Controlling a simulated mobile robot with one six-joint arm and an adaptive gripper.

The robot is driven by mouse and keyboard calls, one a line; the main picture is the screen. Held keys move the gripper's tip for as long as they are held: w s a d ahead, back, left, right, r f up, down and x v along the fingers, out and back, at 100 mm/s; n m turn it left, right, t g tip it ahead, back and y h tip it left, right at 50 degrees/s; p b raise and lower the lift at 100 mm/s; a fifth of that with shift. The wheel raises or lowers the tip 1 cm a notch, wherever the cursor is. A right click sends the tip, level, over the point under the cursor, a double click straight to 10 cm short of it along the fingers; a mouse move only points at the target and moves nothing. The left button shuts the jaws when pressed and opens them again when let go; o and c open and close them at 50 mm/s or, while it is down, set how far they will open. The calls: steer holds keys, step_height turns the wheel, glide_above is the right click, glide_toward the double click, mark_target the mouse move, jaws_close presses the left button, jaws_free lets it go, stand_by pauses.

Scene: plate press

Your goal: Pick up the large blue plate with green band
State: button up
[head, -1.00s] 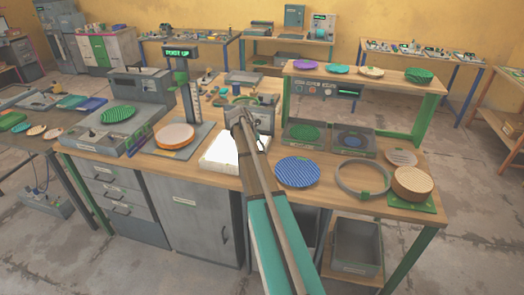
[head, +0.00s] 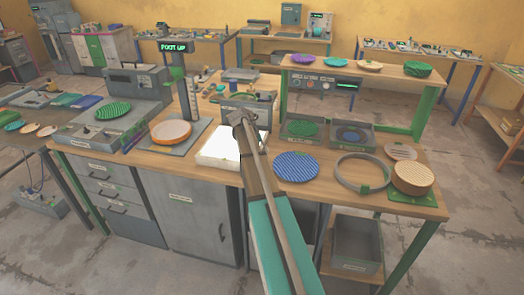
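A large blue striped plate (head: 296,167) lies flat on the front of the wooden workbench, right of my arm. No green band can be made out on it at this size. A smaller blue disc (head: 348,136) sits in a grey tray (head: 366,146) behind it. My arm reaches forward over the bench, and my gripper (head: 240,119) is at its far end, left of and beyond the large blue plate, apart from it. The arm partly hides the gripper, so its fingers cannot be made out.
A white block (head: 218,150) lies left of my arm. A grey ring (head: 363,173) and a tan round stack (head: 413,177) are right of the blue plate. An orange-rimmed plate (head: 171,132) sits below a post reading "FOOT UP". A raised shelf (head: 395,72) holds several plates.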

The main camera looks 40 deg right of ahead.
mark_target(274, 167)
steer(key=shift+b+x, duration=3.9)
steer(key=shift+x, duration=0.9)
steer(key=shift+a, duration=0.1)
jaws_close()
